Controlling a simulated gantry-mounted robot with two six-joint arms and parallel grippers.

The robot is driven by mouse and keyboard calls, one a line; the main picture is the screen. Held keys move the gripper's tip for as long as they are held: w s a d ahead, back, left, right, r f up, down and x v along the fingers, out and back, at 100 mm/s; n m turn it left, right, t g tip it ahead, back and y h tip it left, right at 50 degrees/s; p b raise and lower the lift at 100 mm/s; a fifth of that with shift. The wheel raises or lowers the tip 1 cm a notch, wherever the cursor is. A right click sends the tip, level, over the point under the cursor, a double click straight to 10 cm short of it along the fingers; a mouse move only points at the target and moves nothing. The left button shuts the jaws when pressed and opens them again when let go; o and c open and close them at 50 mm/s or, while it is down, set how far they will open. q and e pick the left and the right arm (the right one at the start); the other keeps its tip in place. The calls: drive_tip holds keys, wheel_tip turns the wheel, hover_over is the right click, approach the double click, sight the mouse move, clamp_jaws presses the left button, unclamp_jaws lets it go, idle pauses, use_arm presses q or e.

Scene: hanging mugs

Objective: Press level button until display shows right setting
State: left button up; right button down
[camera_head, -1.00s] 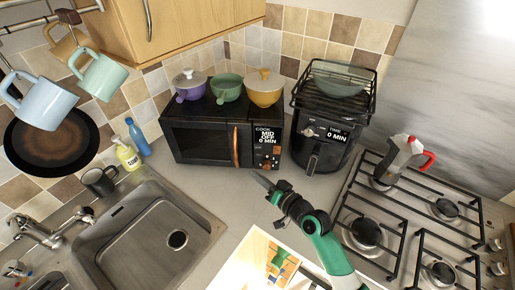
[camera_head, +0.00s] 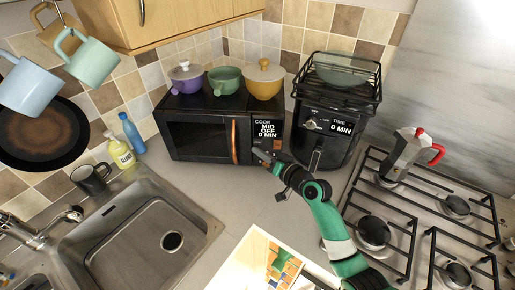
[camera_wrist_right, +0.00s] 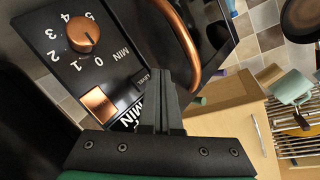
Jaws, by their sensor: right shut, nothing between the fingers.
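The black microwave (camera_head: 200,138) stands against the tiled back wall. Its display (camera_head: 267,129) reads COOK, MID, OFF, 0 MIN. My right gripper (camera_head: 260,154) is shut and empty, with its fingertips in front of the control panel just below the display. In the right wrist view the shut fingers (camera_wrist_right: 168,75) cover part of the panel. Beside them show a copper square button (camera_wrist_right: 99,103), a copper dial (camera_wrist_right: 83,36) and part of the display's lettering. I cannot tell whether the fingertips touch the panel. My left gripper is not in view.
The stove (camera_head: 400,215) with a moka pot (camera_head: 408,152) lies right, the sink (camera_head: 140,240) left.

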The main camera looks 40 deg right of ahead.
sight(258, 141)
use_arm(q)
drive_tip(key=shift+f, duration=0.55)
use_arm(e)
drive_tip(key=shift+w+d, duration=0.4)
drive_tip(key=shift+d, duration=0.05)
idle(1.2)
use_arm(q)
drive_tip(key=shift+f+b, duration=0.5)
drive_tip(key=shift+b, duration=0.2)
use_arm(e)
drive_tip(key=shift+w+d, duration=0.3)
